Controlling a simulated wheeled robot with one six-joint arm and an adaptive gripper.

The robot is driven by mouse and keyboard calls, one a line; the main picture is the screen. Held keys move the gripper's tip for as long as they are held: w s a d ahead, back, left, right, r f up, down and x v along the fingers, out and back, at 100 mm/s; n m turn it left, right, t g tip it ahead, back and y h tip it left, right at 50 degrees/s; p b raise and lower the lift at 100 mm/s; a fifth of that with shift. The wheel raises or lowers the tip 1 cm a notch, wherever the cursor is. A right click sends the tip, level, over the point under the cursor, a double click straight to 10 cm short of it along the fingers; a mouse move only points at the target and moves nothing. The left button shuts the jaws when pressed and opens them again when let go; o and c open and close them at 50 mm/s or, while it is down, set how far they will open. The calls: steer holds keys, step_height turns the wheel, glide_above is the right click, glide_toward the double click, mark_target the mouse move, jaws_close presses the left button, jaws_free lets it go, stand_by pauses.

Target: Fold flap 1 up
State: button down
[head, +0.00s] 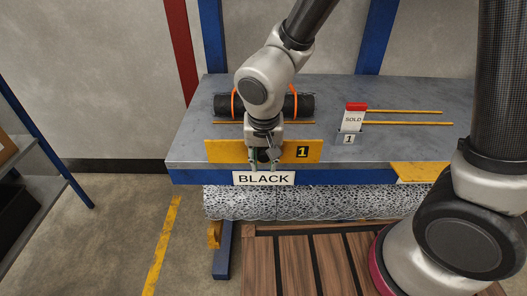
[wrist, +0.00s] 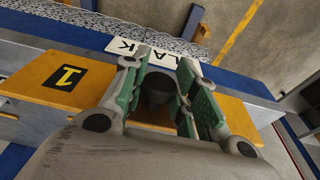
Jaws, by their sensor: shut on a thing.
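Flap 1 is a yellow panel (head: 228,152) marked with a black "1" label, at the front edge of the grey table (head: 190,148), above the "BLACK" sign (head: 263,178). It also shows in the wrist view (wrist: 35,88), on both sides of my fingers. Its exact tilt is hard to tell. My gripper (head: 264,158) is over the middle of the flap, pointing down. In the wrist view its green-padded fingers (wrist: 163,88) are on either side of a dark round knob (wrist: 157,86) and shut on it. The knob's base is partly hidden.
A black roll (head: 220,104) with orange straps lies behind my gripper. A red-topped "SOLD" card (head: 355,117) and thin yellow rods (head: 405,123) are to the right. Another yellow panel (head: 420,171) is at the right front edge. A patterned roll (head: 300,200) hangs below the table.

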stand_by(0.3)
steer(key=c, duration=1.1)
jaws_free()
steer(key=shift+c, duration=0.2)
